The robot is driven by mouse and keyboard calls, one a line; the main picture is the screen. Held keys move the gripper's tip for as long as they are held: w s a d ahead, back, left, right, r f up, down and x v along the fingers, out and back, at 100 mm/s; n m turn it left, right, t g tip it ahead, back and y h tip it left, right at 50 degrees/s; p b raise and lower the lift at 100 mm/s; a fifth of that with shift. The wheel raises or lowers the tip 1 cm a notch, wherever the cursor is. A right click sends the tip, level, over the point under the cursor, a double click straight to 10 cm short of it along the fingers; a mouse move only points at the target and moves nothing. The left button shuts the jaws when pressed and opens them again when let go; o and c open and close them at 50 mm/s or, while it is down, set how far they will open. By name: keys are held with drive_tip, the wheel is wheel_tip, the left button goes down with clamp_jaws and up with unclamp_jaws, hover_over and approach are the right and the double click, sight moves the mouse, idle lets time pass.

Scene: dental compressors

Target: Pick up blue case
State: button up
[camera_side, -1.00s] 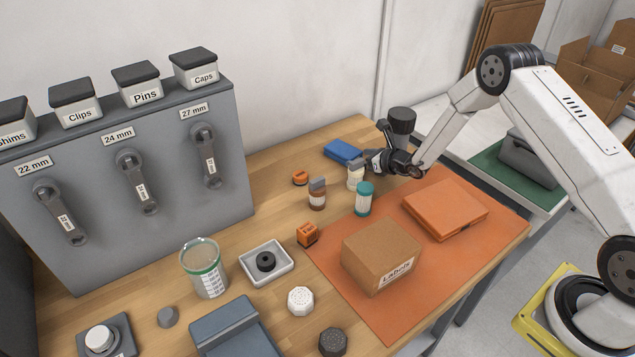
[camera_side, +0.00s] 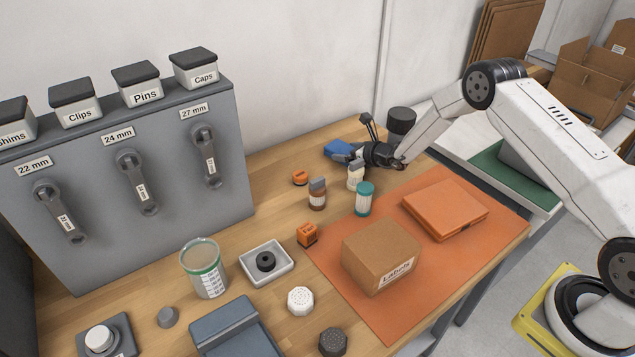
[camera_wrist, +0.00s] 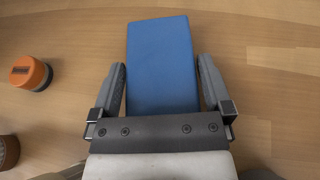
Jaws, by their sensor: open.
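The blue case (camera_side: 343,151) lies on the wooden table near the wall, and my gripper partly hides it in the side view. In the wrist view the blue case (camera_wrist: 161,60) is a flat blue rectangle between my fingers. My gripper (camera_wrist: 162,85) is open, with one finger on each side of the case's near part and a narrow gap visible on each side. In the side view my gripper (camera_side: 355,150) is low over the case.
A brown bottle (camera_side: 317,194) and a teal-capped bottle (camera_side: 364,199) stand nearer. A small orange item (camera_side: 300,178) lies to the left. A dark cylinder (camera_side: 401,121) stands behind my wrist.

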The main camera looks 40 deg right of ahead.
sight(347, 151)
drive_tip(key=shift+w, duration=0.25)
idle(0.3)
drive_tip(key=c, duration=1)
drive_tip(key=shift+o, duration=0.2)
drive_tip(key=shift+r, duration=0.1)
drive_tip(key=shift+r, duration=0.4)
wheel_tip(347, 151, up, 2)
drive_tip(key=shift+s+r, duration=0.15)
drive_tip(key=shift+r, duration=0.1)
drive_tip(key=s+a+r, duration=0.1)
drive_tip(key=s+r, duration=0.8)
drive_tip(key=s, duration=0.4)
drive_tip(key=shift+s+a+r, duration=0.2)
drive_tip(key=shift+s+a, duration=0.1)
